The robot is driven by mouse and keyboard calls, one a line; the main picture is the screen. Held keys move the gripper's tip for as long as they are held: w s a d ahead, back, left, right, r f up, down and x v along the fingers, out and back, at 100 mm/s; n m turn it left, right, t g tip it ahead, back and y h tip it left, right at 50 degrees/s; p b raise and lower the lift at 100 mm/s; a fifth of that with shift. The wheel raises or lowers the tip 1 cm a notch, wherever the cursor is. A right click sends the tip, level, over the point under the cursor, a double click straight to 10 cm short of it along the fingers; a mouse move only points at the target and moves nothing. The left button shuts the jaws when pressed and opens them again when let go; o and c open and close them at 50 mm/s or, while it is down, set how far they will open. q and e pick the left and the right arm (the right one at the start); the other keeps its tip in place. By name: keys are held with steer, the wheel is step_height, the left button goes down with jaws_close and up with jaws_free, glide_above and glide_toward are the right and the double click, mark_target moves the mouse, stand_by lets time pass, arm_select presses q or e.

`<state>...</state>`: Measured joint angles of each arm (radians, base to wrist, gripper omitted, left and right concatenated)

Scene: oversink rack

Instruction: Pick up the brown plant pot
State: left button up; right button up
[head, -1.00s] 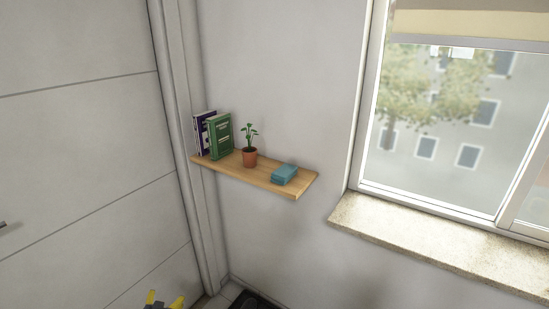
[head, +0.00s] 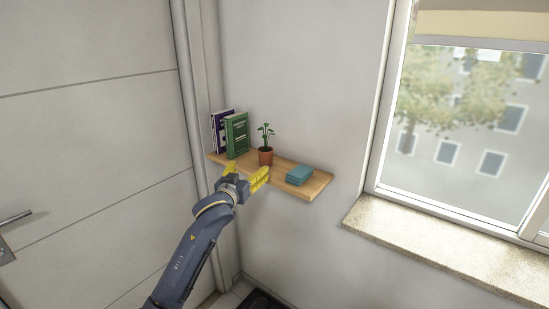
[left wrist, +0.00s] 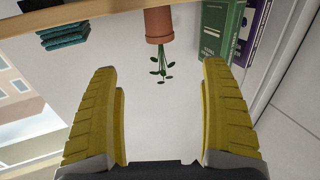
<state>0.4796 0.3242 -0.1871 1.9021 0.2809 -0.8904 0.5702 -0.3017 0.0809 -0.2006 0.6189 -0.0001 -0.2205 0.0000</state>
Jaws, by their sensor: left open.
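The brown plant pot (head: 265,157) stands upright on the wooden wall shelf, with a small green plant growing from it. In the left wrist view the pot (left wrist: 158,24) appears upside down near the top middle, between the directions of the two fingers but beyond their tips. My left gripper (head: 247,172) has yellow fingers, is open and empty, and is at the shelf's front edge, just in front and to the left of the pot. It also shows in the left wrist view (left wrist: 160,75). My right gripper is not in view.
The wooden shelf (head: 317,187) also holds a green book (head: 236,134) and a purple book (head: 217,130) left of the pot, and a blue stack (head: 299,175) to its right. A window with a stone sill (head: 440,245) is at right, a door (head: 90,130) at left.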

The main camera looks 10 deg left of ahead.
mark_target(265, 149)
arm_select(q)
steer(key=w, duration=1.1)
steer(key=w+d, duration=0.1)
steer(key=w, duration=0.4)
steer(key=shift+w, duration=0.4)
steer(key=c, duration=1.7)
jaws_close()
steer(key=shift+r, duration=0.15)
